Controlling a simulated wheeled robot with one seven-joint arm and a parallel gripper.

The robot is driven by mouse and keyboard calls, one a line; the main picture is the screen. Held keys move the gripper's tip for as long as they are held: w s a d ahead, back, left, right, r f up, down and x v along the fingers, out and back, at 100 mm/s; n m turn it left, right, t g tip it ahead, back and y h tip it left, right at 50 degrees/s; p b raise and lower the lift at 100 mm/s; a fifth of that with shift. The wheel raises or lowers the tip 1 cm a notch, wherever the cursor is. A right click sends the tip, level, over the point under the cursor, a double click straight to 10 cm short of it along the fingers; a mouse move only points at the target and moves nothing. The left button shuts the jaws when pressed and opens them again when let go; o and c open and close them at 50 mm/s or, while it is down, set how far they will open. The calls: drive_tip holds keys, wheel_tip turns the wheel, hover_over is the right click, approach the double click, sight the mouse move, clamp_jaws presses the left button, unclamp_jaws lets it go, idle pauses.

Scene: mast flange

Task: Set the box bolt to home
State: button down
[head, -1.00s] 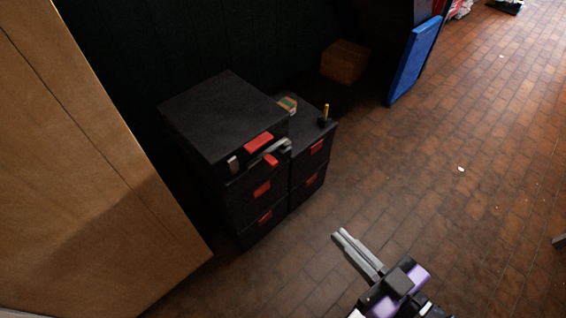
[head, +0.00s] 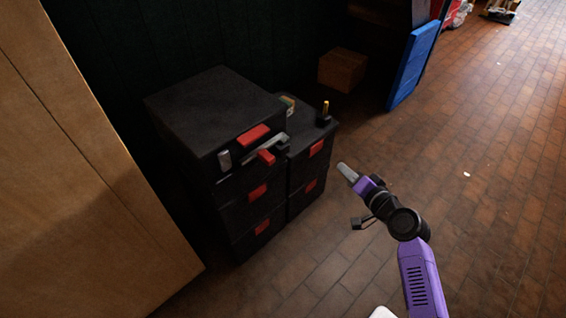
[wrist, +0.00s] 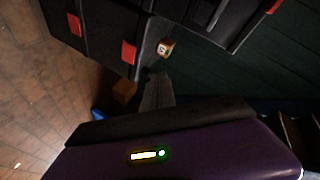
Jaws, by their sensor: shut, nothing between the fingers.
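The black box (head: 215,112) sits on top of the left stack of dark drawers. Its front has a red latch (head: 254,136), a small silver piece (head: 225,160) at its left and a grey bar (head: 283,139) near its right corner with a red tab (head: 267,157) below. I cannot tell which of these is the bolt, or its setting. My gripper (head: 346,172) is shut and empty, in the air to the right of the stacks, apart from them. In the wrist view the grey fingers (wrist: 157,90) point toward a small striped block (wrist: 166,47) by the dark boxes.
A lower stack of black drawers (head: 310,165) with red handles stands right of the tall one, with a small upright yellow-tipped piece (head: 325,112) on top. A wooden panel (head: 70,150) fills the left. A cardboard box (head: 342,69) and blue panel (head: 413,65) stand behind. Brick floor is open at right.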

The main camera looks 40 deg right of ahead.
drive_tip(key=w+d+m+t+y+b, duration=0.2)
drive_tip(key=w+t+y, duration=0.1)
drive_tip(key=w+y, duration=0.15)
drive_tip(key=a+r+n+y, duration=0.1)
drive_tip(key=a+r+y, duration=0.2)
drive_tip(key=a+y, duration=0.2)
drive_tip(key=shift+a+t, duration=0.4)
drive_tip(key=shift+a, duration=0.25)
drive_tip(key=shift+w, duration=0.15)
approach(269, 146)
drive_tip(key=w, duration=0.1)
drive_tip(key=w+d, duration=0.1)
drive_tip(key=w, duration=0.2)
drive_tip(key=shift+d+f, duration=0.15)
drive_tip(key=shift+d, duration=0.2)
drive_tip(key=shift+a, duration=1.95)
